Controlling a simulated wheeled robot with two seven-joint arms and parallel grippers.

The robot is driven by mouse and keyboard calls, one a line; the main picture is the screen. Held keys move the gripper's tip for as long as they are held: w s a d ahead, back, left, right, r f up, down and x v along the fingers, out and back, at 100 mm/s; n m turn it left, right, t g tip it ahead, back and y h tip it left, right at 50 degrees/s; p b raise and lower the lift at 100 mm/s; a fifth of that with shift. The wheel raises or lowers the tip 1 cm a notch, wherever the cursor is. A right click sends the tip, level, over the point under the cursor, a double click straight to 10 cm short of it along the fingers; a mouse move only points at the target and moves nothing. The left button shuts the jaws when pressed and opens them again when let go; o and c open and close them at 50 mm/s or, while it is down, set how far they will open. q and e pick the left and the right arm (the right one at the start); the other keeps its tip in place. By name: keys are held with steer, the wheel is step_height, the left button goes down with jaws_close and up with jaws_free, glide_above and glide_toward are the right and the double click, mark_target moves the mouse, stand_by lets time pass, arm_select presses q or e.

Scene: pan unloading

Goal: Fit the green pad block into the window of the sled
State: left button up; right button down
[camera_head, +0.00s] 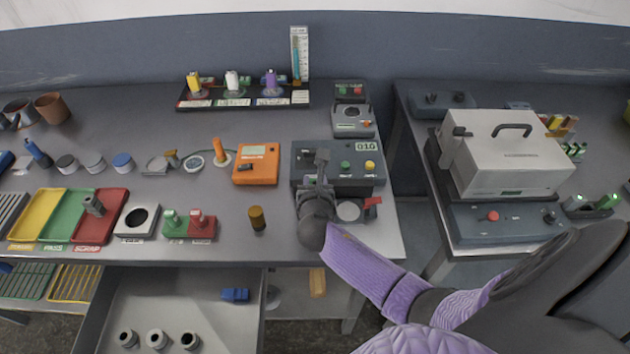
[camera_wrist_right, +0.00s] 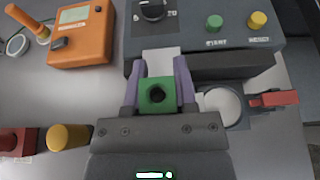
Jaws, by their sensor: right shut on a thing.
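The green pad block (camera_wrist_right: 157,95), with a dark round hole in its top, is between the purple fingers of my right gripper (camera_wrist_right: 159,88), which is shut on it. In the head view my right gripper (camera_head: 322,162) is over the front of the dark tester box (camera_head: 300,165) and hides the block. A pale plate (camera_wrist_right: 162,56), possibly part of the sled, shows just beyond the block. The window is not visible, and I cannot tell whether the block touches the plate. My left gripper is not in view.
An orange meter (camera_head: 256,164) is left of the box. A round pale disc (camera_wrist_right: 222,103) and a red lever (camera_wrist_right: 273,99) are close on the right. A brown-yellow peg (camera_head: 257,218) stands at the left front. An open drawer (camera_head: 200,290) juts out below.

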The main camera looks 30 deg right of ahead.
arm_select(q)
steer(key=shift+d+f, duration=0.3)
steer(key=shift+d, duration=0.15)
arm_select(e)
steer(key=shift+f, duration=0.35)
arm_select(q)
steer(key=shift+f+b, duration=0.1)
steer(key=shift+b, duration=0.25)
arm_select(e)
steer(key=shift+f, duration=0.15)
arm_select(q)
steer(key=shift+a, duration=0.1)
arm_select(e)
steer(key=shift+f, duration=0.15)
steer(key=shift+c, duration=1.7)
jaws_free()
steer(key=shift+s, duration=0.1)
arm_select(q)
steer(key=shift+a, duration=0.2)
